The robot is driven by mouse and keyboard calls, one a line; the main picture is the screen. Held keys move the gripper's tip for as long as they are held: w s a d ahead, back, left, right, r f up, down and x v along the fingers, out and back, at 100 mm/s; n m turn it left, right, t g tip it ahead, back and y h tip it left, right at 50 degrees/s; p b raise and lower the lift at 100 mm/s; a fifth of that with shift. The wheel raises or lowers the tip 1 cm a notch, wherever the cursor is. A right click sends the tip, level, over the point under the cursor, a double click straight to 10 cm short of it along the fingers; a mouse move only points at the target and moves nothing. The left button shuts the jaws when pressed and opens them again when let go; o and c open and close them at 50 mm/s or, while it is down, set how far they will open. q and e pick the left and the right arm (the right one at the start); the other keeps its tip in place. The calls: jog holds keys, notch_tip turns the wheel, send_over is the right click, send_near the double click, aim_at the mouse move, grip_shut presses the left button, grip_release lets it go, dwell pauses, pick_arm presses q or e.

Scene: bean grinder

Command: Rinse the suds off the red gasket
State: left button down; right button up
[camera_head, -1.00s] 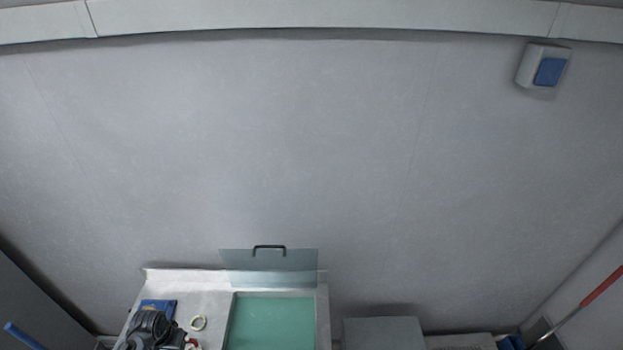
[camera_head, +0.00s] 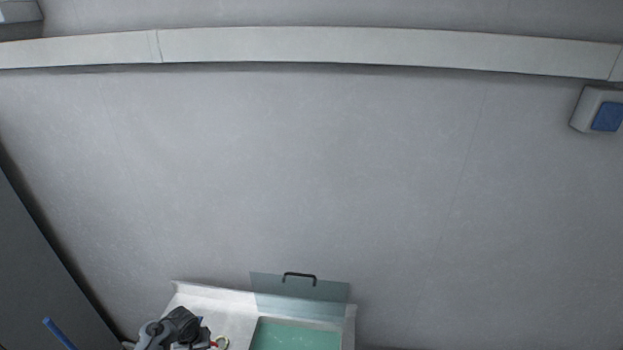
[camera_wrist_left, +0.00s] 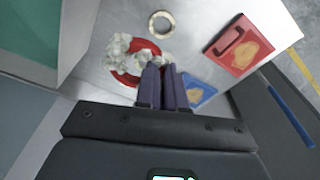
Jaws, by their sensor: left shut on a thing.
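In the left wrist view the red gasket (camera_wrist_left: 124,77) lies on the pale counter with white suds (camera_wrist_left: 118,46) clumped on its ring. My left gripper (camera_wrist_left: 161,66) is shut on the gasket's near right side; the fingers hide part of the ring. In the head view my left arm reaches down at the bottom edge, and only a bit of red shows beside it; the fingertips are hidden. A teal-floored basin (camera_head: 297,338) is right of the arm, and its corner shows in the left wrist view (camera_wrist_left: 28,35). My right gripper is not in view.
A cream ring (camera_wrist_left: 150,24) lies just beyond the gasket. A red box (camera_wrist_left: 223,57) with a dark handle and a blue packet (camera_wrist_left: 193,97) are to the right. A clear panel (camera_head: 325,290) with a black handle stands behind the basin. A blue switch (camera_head: 607,117) is on the wall.

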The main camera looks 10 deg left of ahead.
pick_arm(q)
jog(key=w+d+n, duration=0.2)
jog(key=d+n, duration=0.2)
jog(key=d, duration=0.5)
jog(key=s+d+r+n+g, duration=0.1)
jog(key=s+d+r+n, duration=0.25)
jog(key=d, duration=0.35)
jog(key=s+d+r+n, duration=0.2)
jog(key=d+r+n, duration=0.15)
jog(key=d, duration=0.25)
jog(key=w+d+r+m, duration=0.2)
jog(key=w+r+m, duration=0.3)
jog(key=r, duration=0.2)
notch_tip(320, 180, up, 6)
jog(key=s+d+m+t, duration=0.1)
jog(key=s+d+m, duration=0.2)
jog(key=m, duration=0.2)
jog(key=s+a+f+m, duration=0.1)
jog(key=s+a+m, duration=0.5)
jog(key=s, duration=0.5)
notch_tip(320, 180, down, 11)
jog(key=b, duration=1.1)
jog(key=shift+w+d, duration=0.3)
jog(key=shift+d, duration=0.1)
